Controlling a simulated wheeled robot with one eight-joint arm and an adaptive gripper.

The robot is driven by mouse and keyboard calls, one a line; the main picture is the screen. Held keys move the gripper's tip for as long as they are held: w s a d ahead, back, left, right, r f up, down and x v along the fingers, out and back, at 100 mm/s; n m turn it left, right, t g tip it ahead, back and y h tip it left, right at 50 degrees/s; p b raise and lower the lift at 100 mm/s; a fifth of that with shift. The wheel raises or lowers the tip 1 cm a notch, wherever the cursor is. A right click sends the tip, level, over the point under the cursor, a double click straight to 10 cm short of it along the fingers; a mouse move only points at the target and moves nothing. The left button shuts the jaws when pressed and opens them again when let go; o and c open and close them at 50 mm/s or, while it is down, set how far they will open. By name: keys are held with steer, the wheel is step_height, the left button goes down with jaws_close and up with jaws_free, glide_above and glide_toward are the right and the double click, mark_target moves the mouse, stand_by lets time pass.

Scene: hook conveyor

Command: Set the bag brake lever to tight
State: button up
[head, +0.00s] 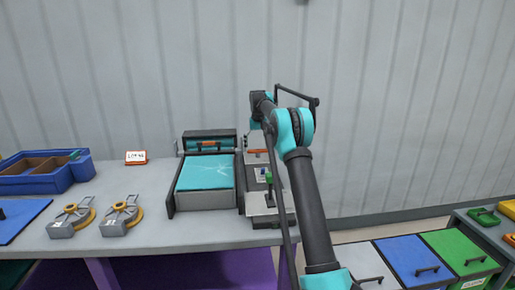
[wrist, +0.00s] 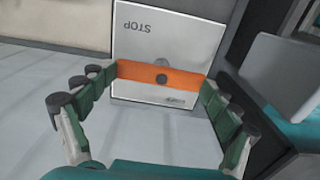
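An orange bar lever (wrist: 135,72) with a dark round pivot lies across a white plate (wrist: 160,35) in the wrist view. The plate carries the word STOP, upside down, and small unreadable marking at its lower right. My gripper (wrist: 160,79) is open, its green-padded fingers at the two ends of the bar; I cannot tell whether they touch it. In the head view an orange bar (head: 257,151) shows on the grey device (head: 284,217) beside the teal-topped box. My arm hides part of this device and most of my gripper. No "tight" mark is readable.
The teal-topped box (head: 205,173) stands directly left of the device. Two grey-and-yellow tools (head: 122,215), a lot sign (head: 136,157) and a blue tray (head: 60,178) are on the grey table further left. Coloured bins (head: 410,250) stand at lower right.

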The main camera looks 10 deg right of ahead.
mark_target(258, 150)
steer(key=shift+o, duration=1.2)
steer(key=shift+w+d+f, duration=0.1)
steer(key=shift+r, duration=0.35)
step_height(258, 150, up, 12)
steer(key=shift+f, duration=0.25)
